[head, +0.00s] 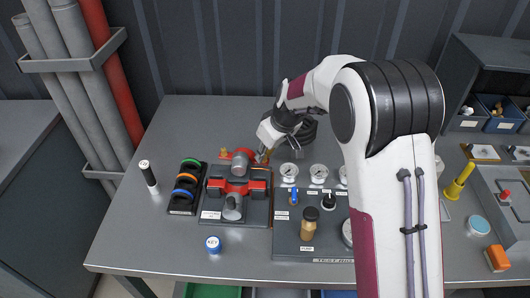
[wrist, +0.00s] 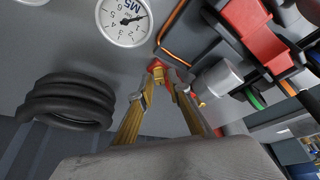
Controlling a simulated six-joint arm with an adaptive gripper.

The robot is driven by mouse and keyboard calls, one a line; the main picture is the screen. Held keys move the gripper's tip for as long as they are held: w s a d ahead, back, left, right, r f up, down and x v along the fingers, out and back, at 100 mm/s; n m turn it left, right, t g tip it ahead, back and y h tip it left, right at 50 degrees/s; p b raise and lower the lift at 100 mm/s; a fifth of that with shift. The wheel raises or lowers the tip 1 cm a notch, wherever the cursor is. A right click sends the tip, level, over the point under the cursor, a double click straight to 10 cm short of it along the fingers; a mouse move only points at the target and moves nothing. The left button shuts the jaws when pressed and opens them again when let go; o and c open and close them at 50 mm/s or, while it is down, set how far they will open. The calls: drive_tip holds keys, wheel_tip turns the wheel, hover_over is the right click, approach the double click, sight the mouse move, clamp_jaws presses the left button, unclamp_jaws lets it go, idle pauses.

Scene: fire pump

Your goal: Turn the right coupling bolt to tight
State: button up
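The red pump block (head: 238,187) with grey cylinders sits on a dark plate at the left of the bench. Its red body also shows at the upper right of the wrist view (wrist: 252,25). My gripper (head: 263,155) is low at the block's back right. In the wrist view my gripper (wrist: 161,84) points at a small brass bolt with a red part (wrist: 157,70). The two brass-coloured fingers stand apart, with the bolt at their tips; I cannot tell whether they touch it. A second small brass piece (wrist: 201,102) is beside the grey cylinder (wrist: 217,80). The bolt's turn marks are not readable.
Black hose coils (wrist: 68,103) lie close beside my gripper. Pressure gauges (head: 289,172) stand on the panel to the right. A rack of coloured rings (head: 186,183) is left of the pump. The bench front near the blue KEY cap (head: 213,244) is mostly clear.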

drive_tip(key=shift+c, duration=0.2)
clamp_jaws()
drive_tip(key=shift+m+t+h, duration=0.4)
drive_tip(key=shift+m+h, duration=0.2)
drive_tip(key=shift+m, duration=1.2)
drive_tip(key=shift+o, duration=0.2)
unclamp_jaws()
drive_tip(key=v, duration=1.2)
